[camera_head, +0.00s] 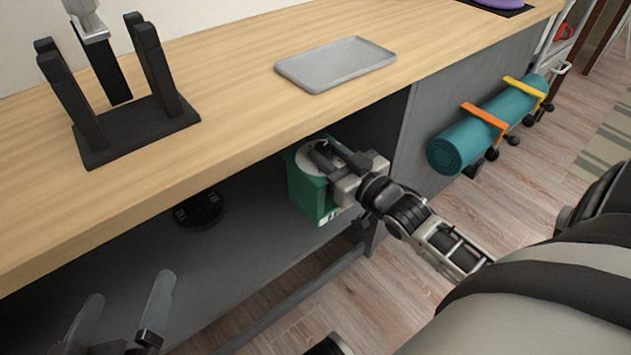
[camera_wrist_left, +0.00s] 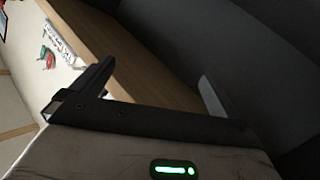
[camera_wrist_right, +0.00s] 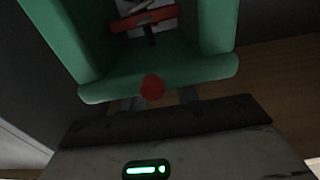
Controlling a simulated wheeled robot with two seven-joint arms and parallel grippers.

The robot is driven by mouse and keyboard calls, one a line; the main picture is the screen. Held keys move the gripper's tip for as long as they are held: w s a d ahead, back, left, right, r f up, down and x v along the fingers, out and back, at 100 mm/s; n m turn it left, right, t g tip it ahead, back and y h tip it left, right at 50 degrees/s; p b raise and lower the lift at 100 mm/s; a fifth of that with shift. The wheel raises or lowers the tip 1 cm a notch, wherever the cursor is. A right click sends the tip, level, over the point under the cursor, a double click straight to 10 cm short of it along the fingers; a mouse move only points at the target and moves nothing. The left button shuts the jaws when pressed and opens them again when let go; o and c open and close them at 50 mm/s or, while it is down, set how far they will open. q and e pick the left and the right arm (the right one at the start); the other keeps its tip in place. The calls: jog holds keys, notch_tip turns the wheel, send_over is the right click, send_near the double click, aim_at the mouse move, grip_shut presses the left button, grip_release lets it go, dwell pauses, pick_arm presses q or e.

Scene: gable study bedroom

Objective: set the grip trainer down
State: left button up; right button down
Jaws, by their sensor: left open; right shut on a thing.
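My right gripper (camera_head: 326,157) is shut at the top of a green box-like object (camera_head: 312,198) with a pale round top, in the opening under the desk. In the right wrist view a red round end (camera_wrist_right: 152,87), probably of the grip trainer, shows between the fingers, in front of the green rim (camera_wrist_right: 160,70). The fingertips and most of the held thing are hidden there. A red bar (camera_wrist_right: 148,18) shows further inside the green object. My left gripper (camera_head: 122,315) is open and empty at the lower left, below the desk's front edge.
The wooden desk top (camera_head: 230,110) overhangs the opening. On it are a black stand (camera_head: 135,128) and a grey tray (camera_head: 335,64). A black round object (camera_head: 198,210) lies inside the opening, left of the green object. A teal rolled mat (camera_head: 490,125) hangs at right.

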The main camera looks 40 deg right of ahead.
aim_at(303, 146)
jog(key=w+f, duration=0.1)
jog(key=w+f+b, duration=0.1)
jog(key=shift+w+a+f, duration=0.1)
jog(key=shift+a+f, duration=0.2)
jog(key=shift+a, duration=0.05)
jog(key=shift+w+f, duration=0.2)
jog(key=shift+f, duration=0.15)
jog(key=f+b, duration=0.3)
jog(key=shift+w+a+f, duration=0.1)
jog(key=shift+w+f, duration=0.05)
jog(key=shift+w, duration=0.05)
pick_arm(q)
jog(key=r+t, duration=0.1)
jog(key=w+r+m+t+h, duration=0.1)
jog(key=r, duration=0.1)
jog(key=w+r+t, duration=0.1)
jog(key=shift+w+a+r+m+h, duration=0.1)
jog(key=shift+a+r+m+h, duration=0.05)
jog(key=shift+r+m+h, duration=0.25)
jog(key=shift+t, duration=0.3)
pick_arm(e)
jog(key=c, duration=1.1)
grip_release()
jog(key=shift+f, duration=0.15)
jog(key=shift+o, duration=0.2)
